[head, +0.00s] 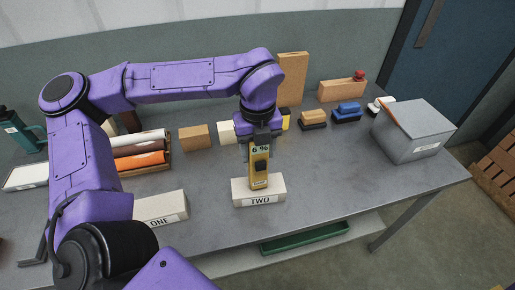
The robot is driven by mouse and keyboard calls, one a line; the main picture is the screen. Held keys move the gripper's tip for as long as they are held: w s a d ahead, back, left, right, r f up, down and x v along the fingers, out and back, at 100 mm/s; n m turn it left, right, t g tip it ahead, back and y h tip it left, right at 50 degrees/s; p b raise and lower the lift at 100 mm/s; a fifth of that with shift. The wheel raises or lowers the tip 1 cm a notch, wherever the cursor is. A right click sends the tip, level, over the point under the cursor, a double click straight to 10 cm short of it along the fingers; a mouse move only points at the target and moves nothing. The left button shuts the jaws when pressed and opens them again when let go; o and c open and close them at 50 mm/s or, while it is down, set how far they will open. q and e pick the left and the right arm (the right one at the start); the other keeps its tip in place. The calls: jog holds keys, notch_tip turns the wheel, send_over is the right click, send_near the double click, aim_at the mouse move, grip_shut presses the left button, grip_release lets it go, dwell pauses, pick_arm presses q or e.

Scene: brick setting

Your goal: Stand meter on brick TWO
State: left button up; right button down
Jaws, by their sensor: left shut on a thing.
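The meter (260,172) is a yellow upright device with a small display reading 6 % near its top and dark parts on its front. It stands upright over the pale brick TWO (258,201), and its lower end appears to touch the brick's top. My left gripper (260,142) is shut on the upper part of the meter from above. Brick ONE (162,208) lies to the left, partly hidden by my left arm. My right gripper is not in the head view.
A grey box (420,140) stands at the table's right. Several brushes, including a blue one (347,112), line the back. The table (340,180) is clear right of brick TWO.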

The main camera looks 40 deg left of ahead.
pick_arm(q)
jog(key=shift+f, duration=0.45)
jog(key=shift+w+f, duration=0.1)
jog(key=shift+w, duration=0.15)
jog(key=shift+s+f, duration=0.1)
jog(key=shift+s, duration=0.05)
jog(key=o, duration=1.2)
notch_tip(320, 180, up, 12)
jog(key=shift+r, duration=0.2)
